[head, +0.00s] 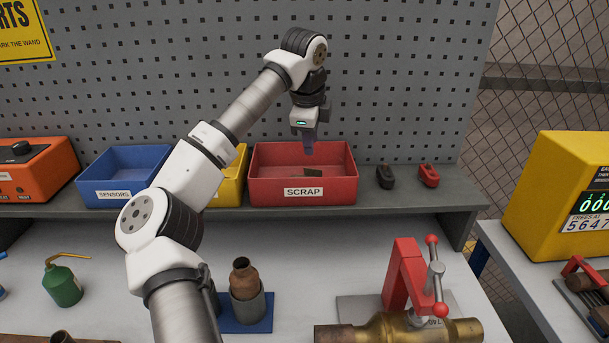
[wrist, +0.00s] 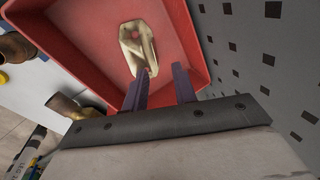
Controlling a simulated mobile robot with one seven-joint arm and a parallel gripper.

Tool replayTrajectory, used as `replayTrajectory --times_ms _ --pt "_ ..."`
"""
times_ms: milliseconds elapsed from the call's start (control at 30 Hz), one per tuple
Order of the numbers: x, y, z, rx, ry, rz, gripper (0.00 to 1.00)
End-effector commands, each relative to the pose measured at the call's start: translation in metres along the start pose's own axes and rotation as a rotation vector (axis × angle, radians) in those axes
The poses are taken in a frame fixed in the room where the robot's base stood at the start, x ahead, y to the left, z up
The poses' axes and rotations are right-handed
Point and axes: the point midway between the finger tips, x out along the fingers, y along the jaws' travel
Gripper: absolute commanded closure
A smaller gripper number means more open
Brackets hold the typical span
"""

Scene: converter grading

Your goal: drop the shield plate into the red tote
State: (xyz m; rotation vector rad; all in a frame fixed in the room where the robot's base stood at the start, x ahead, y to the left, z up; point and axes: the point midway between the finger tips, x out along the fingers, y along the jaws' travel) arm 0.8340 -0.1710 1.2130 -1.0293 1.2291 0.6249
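The red tote (head: 268,191), labelled SCRAP, stands on the shelf and fills much of the wrist view (wrist: 85,28). My gripper (head: 308,149) is above the tote, pointing down. In the wrist view my gripper (wrist: 160,70) has its two dark fingers apart, with nothing between them. The shield plate, a bent tan metal piece with a hole (wrist: 130,36), shows against the tote's inside, beyond the fingers and apart from them. In the head view a small brown piece of it (head: 313,172) shows inside the tote; its lower part is hidden by the front wall.
A blue SENSORS bin (head: 125,192) and a yellow bin (head: 230,188) stand left of the tote. Two small dark and red items (head: 385,178) sit to its right. The pegboard (head: 400,80) rises close behind. A red clamp (head: 402,275) stands on the bench below.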

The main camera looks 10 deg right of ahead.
Motion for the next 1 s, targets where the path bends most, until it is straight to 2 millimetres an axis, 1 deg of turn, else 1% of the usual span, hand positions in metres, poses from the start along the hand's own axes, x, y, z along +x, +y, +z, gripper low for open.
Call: replayTrajectory --times_ms 167,267,600,700,833,1000 --pt "-0.007 0.0 0.0 -0.001 -0.001 -0.001 0.72" --pt "-0.022 0.0 0.0 -0.001 -0.002 -0.004 0.72" --pt "-0.099 0.0 0.0 -0.002 -0.002 -0.003 0.72" --pt "-0.116 0.0 -0.001 -0.001 -0.001 -0.003 0.72" --pt "-0.131 0.0 0.0 -0.001 -0.001 -0.001 0.72" --pt "-0.138 0.0 0.0 0.0 0.0 0.0 0.72"
